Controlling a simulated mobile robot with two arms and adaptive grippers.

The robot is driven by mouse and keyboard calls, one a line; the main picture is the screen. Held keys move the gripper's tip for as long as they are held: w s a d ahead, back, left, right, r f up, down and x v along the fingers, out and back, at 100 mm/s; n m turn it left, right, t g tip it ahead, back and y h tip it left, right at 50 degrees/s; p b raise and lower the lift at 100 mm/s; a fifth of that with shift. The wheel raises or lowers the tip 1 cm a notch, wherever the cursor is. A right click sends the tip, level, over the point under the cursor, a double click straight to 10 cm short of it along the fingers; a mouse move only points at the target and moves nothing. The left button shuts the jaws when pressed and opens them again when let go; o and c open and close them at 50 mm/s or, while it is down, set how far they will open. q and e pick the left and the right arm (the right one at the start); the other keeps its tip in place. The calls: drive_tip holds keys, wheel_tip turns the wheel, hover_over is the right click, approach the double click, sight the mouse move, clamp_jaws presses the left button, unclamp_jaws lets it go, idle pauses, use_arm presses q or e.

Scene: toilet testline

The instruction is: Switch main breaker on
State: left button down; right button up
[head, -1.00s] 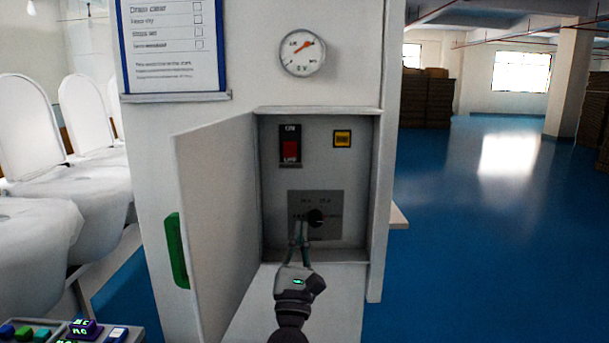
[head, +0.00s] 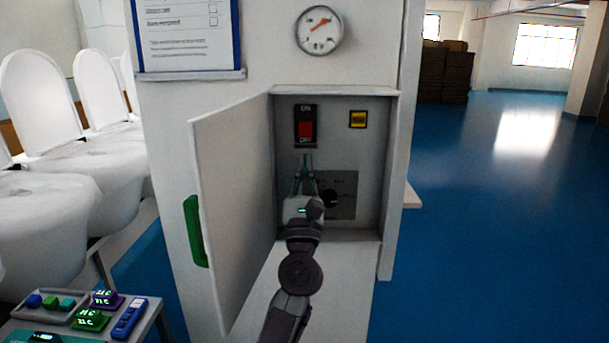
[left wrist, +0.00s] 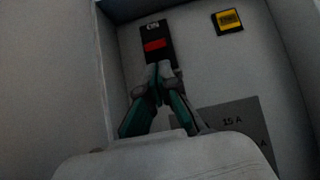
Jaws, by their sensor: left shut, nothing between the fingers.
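The main breaker (head: 306,128) is a black switch with a red rocker on the back wall of the open cabinet (head: 392,165). ON is printed above and OFF below; the red part sits low, by OFF. It also shows in the left wrist view (left wrist: 155,45). My left gripper (head: 307,158) reaches into the cabinet, its fingers pointing up just below the switch. In the left wrist view its closed, empty fingertips (left wrist: 160,70) overlap the switch's lower end. I cannot tell whether they touch it. My right gripper is out of view.
The cabinet door (head: 235,210), with a green handle (head: 195,231), stands open on the left. A yellow label (head: 358,119) and a grey plate with a black knob (head: 330,198) share the back wall. A gauge (head: 319,30) hangs above. Blue floor lies clear on the right.

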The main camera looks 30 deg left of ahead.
sight(306, 150)
use_arm(q)
drive_tip(key=shift+p+x, duration=0.4)
drive_tip(key=shift+x, duration=1.45)
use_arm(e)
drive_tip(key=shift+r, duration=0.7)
